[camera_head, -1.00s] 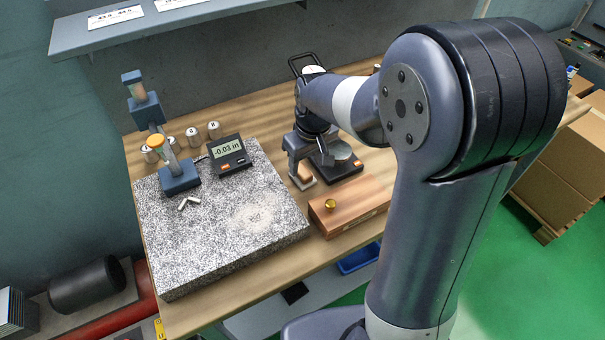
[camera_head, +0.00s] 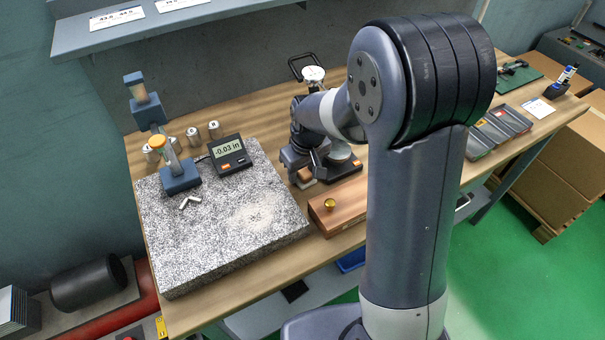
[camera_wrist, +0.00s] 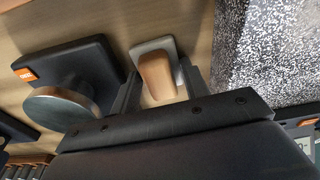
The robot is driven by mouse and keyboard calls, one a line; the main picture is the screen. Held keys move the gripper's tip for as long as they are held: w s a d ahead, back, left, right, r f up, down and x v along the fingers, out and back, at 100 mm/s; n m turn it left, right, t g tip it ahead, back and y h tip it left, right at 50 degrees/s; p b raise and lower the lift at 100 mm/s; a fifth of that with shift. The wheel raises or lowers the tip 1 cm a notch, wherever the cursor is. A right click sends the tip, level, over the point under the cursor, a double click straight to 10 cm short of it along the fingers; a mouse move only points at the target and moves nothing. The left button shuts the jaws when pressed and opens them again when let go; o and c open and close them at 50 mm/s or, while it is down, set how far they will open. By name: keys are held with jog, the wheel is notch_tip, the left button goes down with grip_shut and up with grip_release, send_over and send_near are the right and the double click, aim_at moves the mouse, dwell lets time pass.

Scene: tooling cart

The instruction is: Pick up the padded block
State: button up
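The padded block is a tan wooden grip (camera_wrist: 157,76) on a pale grey rounded pad, seen in the wrist view on the wooden bench. In the head view only a little of the block (camera_head: 304,183) shows under my gripper. My gripper (camera_head: 298,168) points down over it, between the granite plate and the gauge stand. In the wrist view my gripper (camera_wrist: 158,88) has one finger on each side of the block, with some gap visible. The fingers look open; contact with the block cannot be made out.
A gauge stand with a dark base (camera_wrist: 92,62) is close on one side. A speckled granite plate (camera_head: 215,250) is on the other, holding a digital readout (camera_head: 229,154). A wooden box (camera_head: 350,203) with a brass knob is in front.

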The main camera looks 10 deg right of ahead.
aim_at(303, 170)
jog(key=shift+c, duration=1.4)
jog(key=shift+r, duration=0.1)
notch_tip(303, 170, up, 10)
jog(key=shift+f, duration=0.1)
jog(key=o, duration=0.4)
jog(key=shift+c, duration=1.4)
